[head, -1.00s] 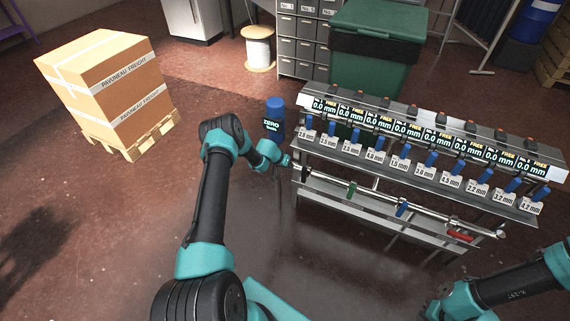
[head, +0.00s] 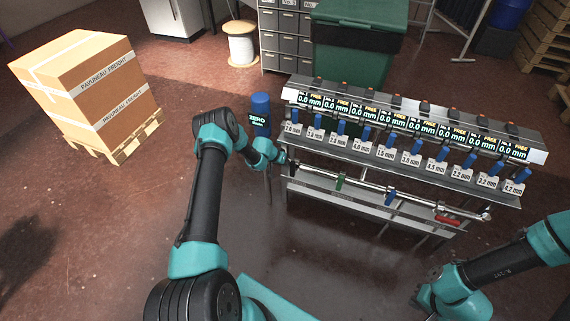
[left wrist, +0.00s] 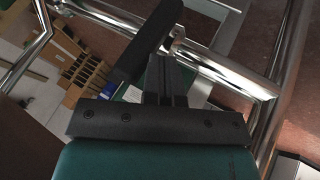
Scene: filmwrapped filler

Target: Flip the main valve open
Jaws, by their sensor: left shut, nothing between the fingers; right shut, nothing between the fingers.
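A metal pipe (head: 365,187) runs along the front of the bench with several levers on it. A black lever is at its left end, beside my left gripper (head: 288,161). A green lever (head: 341,182), a blue lever (head: 390,198) and a red lever (head: 447,219) follow to the right. I read no label that marks the main valve. In the left wrist view, the black lever (left wrist: 148,42) slants just beyond my shut, empty fingers (left wrist: 168,68); I cannot tell if they touch.
Above the pipe, the bench holds a row of displays (head: 394,120) reading 0.0 mm and FREE, with blue levers below. A blue cylinder marked ZERO (head: 261,108) stands left of the bench. A boxed pallet (head: 85,80) is further left. Floor in front is clear.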

